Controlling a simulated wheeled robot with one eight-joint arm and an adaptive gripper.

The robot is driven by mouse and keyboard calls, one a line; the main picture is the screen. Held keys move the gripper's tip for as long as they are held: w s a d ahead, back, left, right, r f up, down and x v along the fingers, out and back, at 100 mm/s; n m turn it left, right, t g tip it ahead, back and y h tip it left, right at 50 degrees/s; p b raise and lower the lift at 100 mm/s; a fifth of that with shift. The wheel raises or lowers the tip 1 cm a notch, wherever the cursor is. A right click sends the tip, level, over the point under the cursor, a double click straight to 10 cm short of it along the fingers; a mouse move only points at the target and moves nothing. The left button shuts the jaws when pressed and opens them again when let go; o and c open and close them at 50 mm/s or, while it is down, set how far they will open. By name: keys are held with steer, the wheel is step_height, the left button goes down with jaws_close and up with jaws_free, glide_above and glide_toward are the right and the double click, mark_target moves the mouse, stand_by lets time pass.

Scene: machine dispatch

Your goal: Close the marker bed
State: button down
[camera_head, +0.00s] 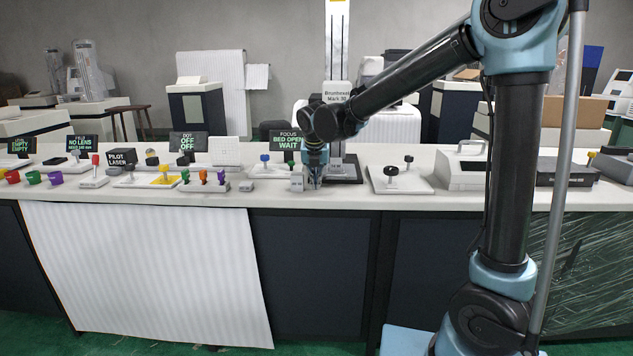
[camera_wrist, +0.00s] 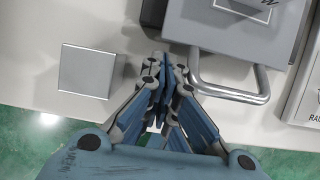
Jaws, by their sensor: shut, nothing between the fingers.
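The marker (camera_head: 337,95), labelled Brumhaven Mark 30, stands on the bench behind my gripper. A sign (camera_head: 288,139) beside it reads "FOCUS BED OPEN WAIT". In the wrist view, a grey plate (camera_wrist: 226,30), which looks like the marker bed, has a metal loop handle (camera_wrist: 232,93) on its near edge. My gripper (camera_wrist: 163,68) is shut and empty, just left of the handle; whether it touches the handle cannot be told. In the head view, my gripper (camera_head: 315,184) is low over the bench's front part and hides part of the bed.
A small pale block (camera_wrist: 87,71) sits left of my gripper. A white panel with black knobs (camera_head: 401,178) stands right of the marker. Coloured knobs (camera_head: 203,180) fill the bench on the left. The bench's front edge (camera_head: 300,210) is close.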

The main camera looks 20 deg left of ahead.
steer(key=s, duration=0.3)
steer(key=shift+d, duration=0.4)
steer(key=s+r+m+g+h, duration=0.1)
steer(key=s+r+m, duration=0.4)
steer(key=r, duration=0.6)
steer(key=shift+h, duration=0.3)
steer(key=x, duration=0.9)
steer(key=shift+s+d+f, duration=0.1)
steer(key=shift+s+f, duration=0.15)
steer(key=shift+f, duration=0.05)
steer(key=shift+w+f, duration=0.25)
steer(key=shift+w+d+r, duration=0.2)
steer(key=shift+w+r, duration=0.15)
steer(key=shift+w, duration=0.5)
steer(key=shift+w+d+r, duration=0.15)
steer(key=shift+w+r, duration=0.15)
steer(key=shift+w, duration=0.5)
steer(key=shift+a, duration=0.1)
